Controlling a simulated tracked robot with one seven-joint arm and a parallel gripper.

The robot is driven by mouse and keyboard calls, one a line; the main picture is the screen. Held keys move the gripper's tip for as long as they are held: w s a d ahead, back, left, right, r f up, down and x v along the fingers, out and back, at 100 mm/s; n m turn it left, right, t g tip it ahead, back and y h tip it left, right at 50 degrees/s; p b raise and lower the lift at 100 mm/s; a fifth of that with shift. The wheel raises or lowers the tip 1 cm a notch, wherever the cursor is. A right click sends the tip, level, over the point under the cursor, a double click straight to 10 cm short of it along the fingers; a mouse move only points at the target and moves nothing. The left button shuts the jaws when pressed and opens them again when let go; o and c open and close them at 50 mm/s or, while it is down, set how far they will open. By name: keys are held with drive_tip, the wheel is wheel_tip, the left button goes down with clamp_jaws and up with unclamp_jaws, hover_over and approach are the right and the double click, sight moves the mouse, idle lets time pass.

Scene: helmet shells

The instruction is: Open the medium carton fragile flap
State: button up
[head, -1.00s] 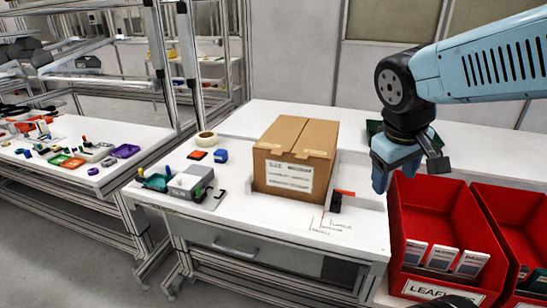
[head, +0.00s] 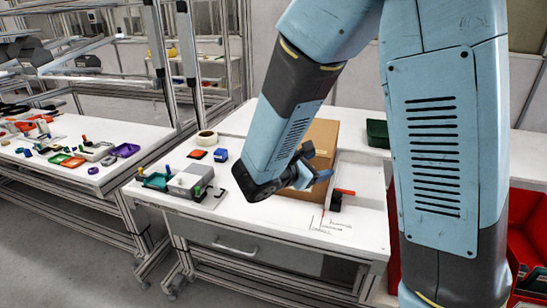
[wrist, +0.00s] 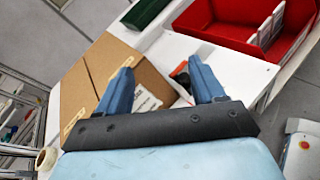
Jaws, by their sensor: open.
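A brown cardboard carton (head: 321,138) stands on the white table, mostly hidden behind my arm in the head view. Before my arm covered it, its top showed closed with a centre seam and a white label on the front. In the wrist view the carton (wrist: 82,88) lies to the left, with part of its white label (wrist: 145,99) between my fingers. My gripper (wrist: 163,68) is open and empty, its blue fingers apart. In the head view my gripper (head: 316,176) is in front of the carton. I cannot tell whether it touches it.
A grey device (head: 190,182) and a tape roll (head: 206,138) stand left of the carton. A black-and-red tool (head: 337,198) lies to its right. A dark green bin (head: 377,133) is behind, and red leaflet bins (head: 527,225) are at right.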

drive_tip(key=w+a+f+n+t+y, duration=0.1)
drive_tip(key=a+f+n+t+y, duration=0.3)
drive_tip(key=a, duration=0.4)
drive_tip(key=w+a+f+n+t+y, duration=0.1)
drive_tip(key=a+f+n+t, duration=0.15)
drive_tip(key=a+n, duration=0.4)
drive_tip(key=a+x, duration=0.1)
drive_tip(key=x, duration=1.2)
drive_tip(key=shift+w+r+t, duration=0.3)
drive_tip(key=shift+r+t, duration=0.15)
drive_tip(key=shift+r, duration=0.4)
drive_tip(key=shift+d+m, duration=0.1)
drive_tip(key=shift+m, duration=0.15)
clamp_jaws()
